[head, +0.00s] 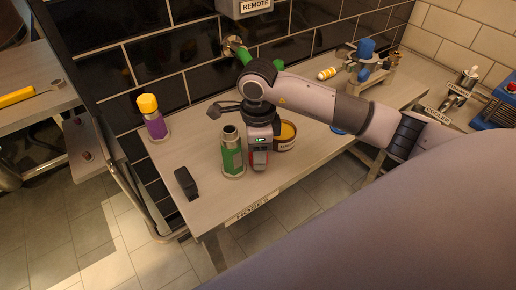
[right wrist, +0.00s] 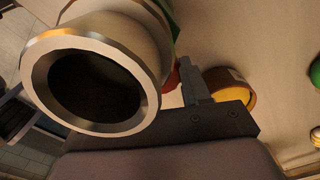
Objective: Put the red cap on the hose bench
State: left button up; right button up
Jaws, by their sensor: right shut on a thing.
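The hose bench (head: 205,220) is the pale bench with a "HOSES" label on its front edge. My right gripper (head: 259,163) points down low over this bench, just right of a green flask. It is shut on the red cap (head: 259,157), which is mostly hidden by the fingers. A sliver of the red cap (right wrist: 172,80) shows beside a grey finger in the right wrist view. I cannot tell whether the cap touches the bench top. My left gripper is not in view.
The open green flask (head: 232,158) stands close left of my gripper; its mouth (right wrist: 95,80) fills the wrist view's left. A round yellow-filled tub (head: 287,140) is close behind. A black block (head: 186,183) and purple bottle (head: 155,124) stand left. Bare bench lies in front.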

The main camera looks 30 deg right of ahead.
jog(key=shift+f+b, duration=0.3)
jog(key=shift+f, duration=0.35)
jog(key=shift+f+b, duration=0.35)
jog(key=shift+f, duration=0.05)
jog(key=o, duration=1)
jog(key=o, duration=0.5)
jog(key=shift+o, duration=0.2)
jog(key=shift+r, duration=0.1)
jog(key=shift+r+p, duration=2.7)
jog(key=shift+r, duration=1.25)
jog(key=shift+s+f, duration=0.1)
